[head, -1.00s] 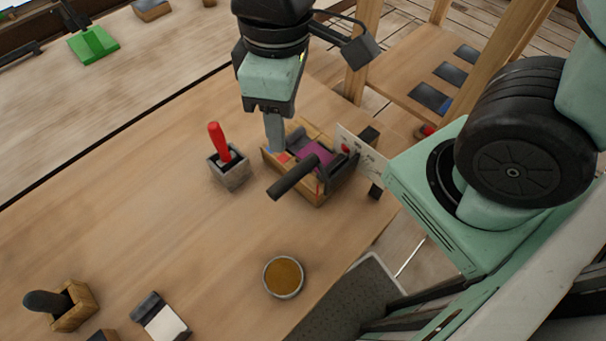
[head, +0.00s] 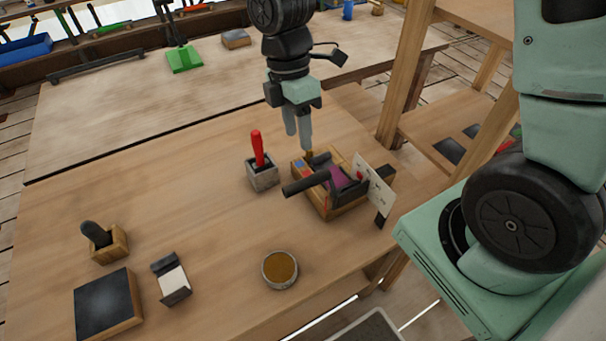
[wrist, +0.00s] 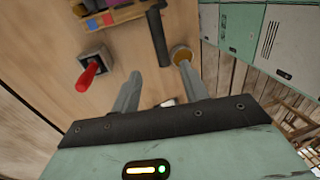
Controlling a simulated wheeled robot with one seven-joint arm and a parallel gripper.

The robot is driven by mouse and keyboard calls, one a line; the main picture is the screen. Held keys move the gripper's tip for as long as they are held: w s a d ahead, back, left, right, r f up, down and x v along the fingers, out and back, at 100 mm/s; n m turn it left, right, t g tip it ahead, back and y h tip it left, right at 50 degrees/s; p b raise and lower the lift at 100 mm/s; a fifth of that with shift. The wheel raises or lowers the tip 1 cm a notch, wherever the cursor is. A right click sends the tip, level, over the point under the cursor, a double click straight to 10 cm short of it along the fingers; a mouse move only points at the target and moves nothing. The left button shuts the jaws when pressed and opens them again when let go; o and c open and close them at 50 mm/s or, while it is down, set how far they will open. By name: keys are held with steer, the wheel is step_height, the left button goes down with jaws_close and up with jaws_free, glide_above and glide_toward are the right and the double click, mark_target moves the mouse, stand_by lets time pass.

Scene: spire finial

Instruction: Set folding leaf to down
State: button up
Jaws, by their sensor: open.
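No part is clearly marked as the folding leaf, so I cannot tell which piece it is. A wooden box fixture (head: 345,207) stands near the table's right edge, with a thick black handle (head: 306,182) sticking out to the left and a magenta piece inside. An upright pale plate with dark dots (head: 374,184) stands at its right side. My gripper (head: 299,140) is open and empty, pointing down at the far side of the fixture. In the wrist view my gripper (wrist: 160,73) shows spread fingers, with the black handle (wrist: 158,38) beyond them.
A grey holder (head: 263,178) with a red-handled tool (head: 257,148) stands left of the fixture. A round tin (head: 279,269) sits in front. A dark slab (head: 107,303) and small blocks lie at front left. A wooden post (head: 405,75) rises behind right. The table's middle left is clear.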

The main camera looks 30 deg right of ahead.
mark_target(304, 179)
steer(key=f, duration=0.3)
steer(key=s+f+p, duration=0.1)
steer(key=f, duration=0.3)
steer(key=s+f, duration=0.1)
steer(key=f, duration=0.3)
steer(key=shift+s+f, duration=0.15)
steer(key=shift+f, duration=0.1)
jaws_close()
